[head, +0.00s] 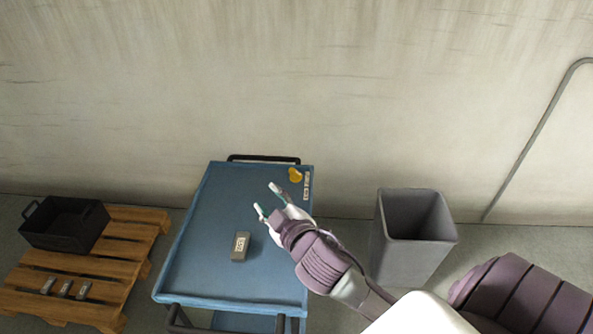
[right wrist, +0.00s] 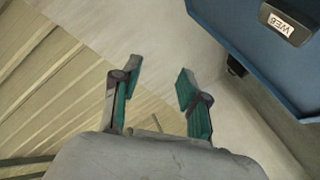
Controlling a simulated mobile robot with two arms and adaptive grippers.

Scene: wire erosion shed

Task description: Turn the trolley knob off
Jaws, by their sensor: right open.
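The blue trolley (head: 225,190) stands against the wall in the head view. The yellow knob (head: 295,174) is at its far right corner, beside a small pale label strip (head: 307,186) whose text is too small to read. My right gripper (head: 266,198) is open and empty over the trolley top, to the left of the knob and nearer than it, apart from it. In the right wrist view its open fingers (right wrist: 158,72) have nothing between them. The knob does not show there; the trolley's blue edge (right wrist: 225,25) does. My left gripper is not in view.
A grey block (head: 239,246) with a white label lies on the trolley; it also shows in the right wrist view (right wrist: 286,22). A grey bin (head: 390,250) stands right of the trolley. A wooden pallet (head: 120,262) with a black crate (head: 60,238) stands left.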

